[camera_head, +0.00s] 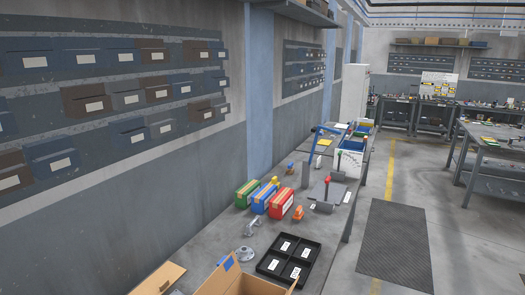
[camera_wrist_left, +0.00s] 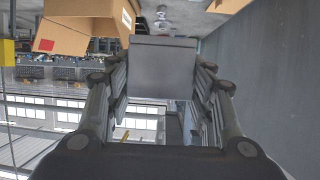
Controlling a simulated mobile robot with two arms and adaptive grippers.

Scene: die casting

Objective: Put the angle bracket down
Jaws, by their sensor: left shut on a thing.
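My left gripper (camera_wrist_left: 162,80) shows in the left wrist view, with its two fingers on either side of a dark grey, flat-faced metal piece, the angle bracket (camera_wrist_left: 163,58). The gripper is shut on the bracket and holds it by its sides. Only one broad face and a bent edge of the bracket show clearly. Neither gripper shows in the head view. My right gripper is in neither view.
In the head view, a black tray (camera_head: 263,267) with labelled compartments lies on the grey workbench (camera_head: 219,248). An open cardboard box (camera_head: 218,283) stands nearer. A metal flange (camera_head: 245,254) and green, blue and red boxes (camera_head: 280,204) are beyond. Some bare bench lies left of the flange.

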